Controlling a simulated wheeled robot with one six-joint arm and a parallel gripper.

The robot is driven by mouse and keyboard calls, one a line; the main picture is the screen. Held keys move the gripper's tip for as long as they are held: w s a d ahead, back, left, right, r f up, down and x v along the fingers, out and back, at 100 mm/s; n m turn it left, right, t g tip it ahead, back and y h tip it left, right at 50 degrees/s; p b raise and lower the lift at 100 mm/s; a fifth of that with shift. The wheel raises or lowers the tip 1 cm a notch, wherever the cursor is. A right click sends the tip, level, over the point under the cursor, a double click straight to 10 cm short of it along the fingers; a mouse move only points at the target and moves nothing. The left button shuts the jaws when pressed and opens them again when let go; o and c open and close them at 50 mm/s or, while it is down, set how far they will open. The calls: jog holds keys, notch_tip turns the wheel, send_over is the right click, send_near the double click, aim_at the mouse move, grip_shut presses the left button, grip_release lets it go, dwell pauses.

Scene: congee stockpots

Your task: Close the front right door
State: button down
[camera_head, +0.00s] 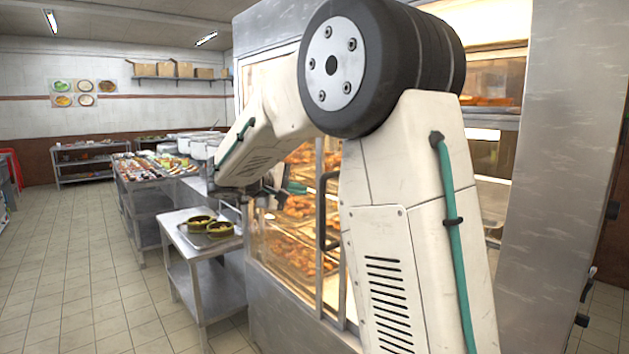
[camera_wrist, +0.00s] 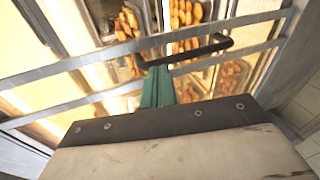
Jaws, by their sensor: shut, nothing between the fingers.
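The glass-fronted cabinet (camera_head: 285,268) has metal-framed front doors. A dark vertical handle (camera_head: 321,215) shows on the front to the left of my arm. My arm hides much of the right part of the front, so I cannot tell how far the front right door stands open. My gripper (camera_head: 272,192) is in front of the glass, left of the handle. In the wrist view my teal gripper fingers (camera_wrist: 157,88) are shut and empty. Their tips overlap a dark handle (camera_wrist: 190,51) running across the picture; I cannot tell whether they touch it.
Trays of fried pastries (camera_head: 290,255) fill the lit cabinet. A low metal table (camera_head: 210,248) with a tray and green bowls stands at its left. A counter of food (camera_head: 150,168) is behind. The tiled floor (camera_head: 75,265) at left is clear.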

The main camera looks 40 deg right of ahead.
jog(key=w+d+n+t+h, duration=0.1)
jog(key=w+d+t+h, duration=0.15)
jog(key=w, duration=0.65)
jog(key=shift+g+h, duration=0.25)
jog(key=d, duration=0.3)
jog(key=w+d, duration=0.1)
jog(key=d, duration=0.3)
jog(key=d+f, duration=0.1)
jog(key=d, duration=0.2)
jog(key=shift+w+d, duration=0.3)
jog(key=s, duration=0.2)
jog(key=s+a, duration=0.1)
jog(key=shift+s+r, duration=0.25)
jog(key=shift+s, duration=0.15)
jog(key=shift+s+a+n, duration=0.1)
jog(key=shift+n, duration=0.2)
